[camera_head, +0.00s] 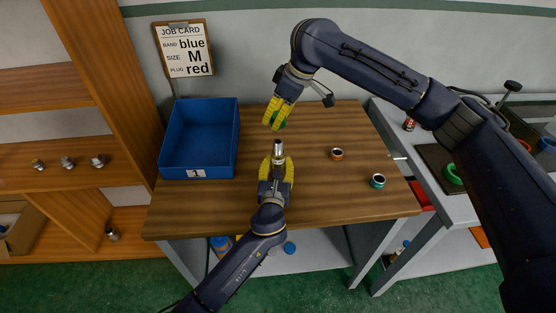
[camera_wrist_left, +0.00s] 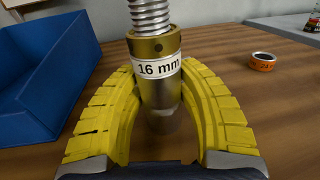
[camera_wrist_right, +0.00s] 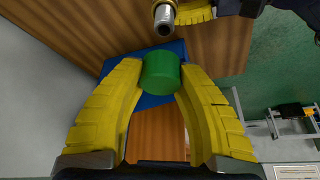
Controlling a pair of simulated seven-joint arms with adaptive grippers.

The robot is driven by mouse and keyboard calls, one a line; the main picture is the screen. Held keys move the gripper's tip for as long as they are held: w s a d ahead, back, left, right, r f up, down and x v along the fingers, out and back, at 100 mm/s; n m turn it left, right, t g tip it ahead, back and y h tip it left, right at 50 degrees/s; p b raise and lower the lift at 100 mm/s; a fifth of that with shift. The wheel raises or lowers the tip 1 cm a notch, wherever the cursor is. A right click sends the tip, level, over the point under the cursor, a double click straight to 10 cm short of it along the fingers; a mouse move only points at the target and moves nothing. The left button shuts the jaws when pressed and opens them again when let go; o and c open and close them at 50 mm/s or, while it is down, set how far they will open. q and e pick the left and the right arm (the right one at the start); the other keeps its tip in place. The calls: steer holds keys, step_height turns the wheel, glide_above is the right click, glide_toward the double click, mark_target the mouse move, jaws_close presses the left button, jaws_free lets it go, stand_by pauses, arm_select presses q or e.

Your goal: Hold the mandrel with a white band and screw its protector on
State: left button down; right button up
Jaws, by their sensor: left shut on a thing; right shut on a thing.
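My left gripper (camera_head: 276,166) is shut on the mandrel (camera_head: 278,148) over the middle of the table. In the left wrist view the mandrel (camera_wrist_left: 157,70) stands upright between the yellow fingers, with a white band (camera_wrist_left: 159,67) reading "16 mm", a brass collar above it and a threaded end on top. My right gripper (camera_head: 275,110) is shut on a green protector (camera_head: 280,121), beyond and apart from the mandrel. In the right wrist view the protector (camera_wrist_right: 161,72) is a plain green cylinder between the fingertips. The mandrel's threaded tip (camera_wrist_right: 163,17) shows near the top there.
A blue bin (camera_head: 197,140) labelled 1 stands at the table's left. An orange-banded ring (camera_head: 337,154) and a green-banded ring (camera_head: 378,181) sit on the right of the table. A job card (camera_head: 184,50) hangs on the wall. Shelves with small fittings (camera_head: 68,162) stand at left.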

mark_target(276, 140)
steer(key=shift+s+f, duration=0.1)
steer(key=shift+f, duration=2.4)
steer(key=shift+f, duration=0.15)
steer(key=shift+f, duration=0.75)
steer(key=shift+f, duration=0.55)
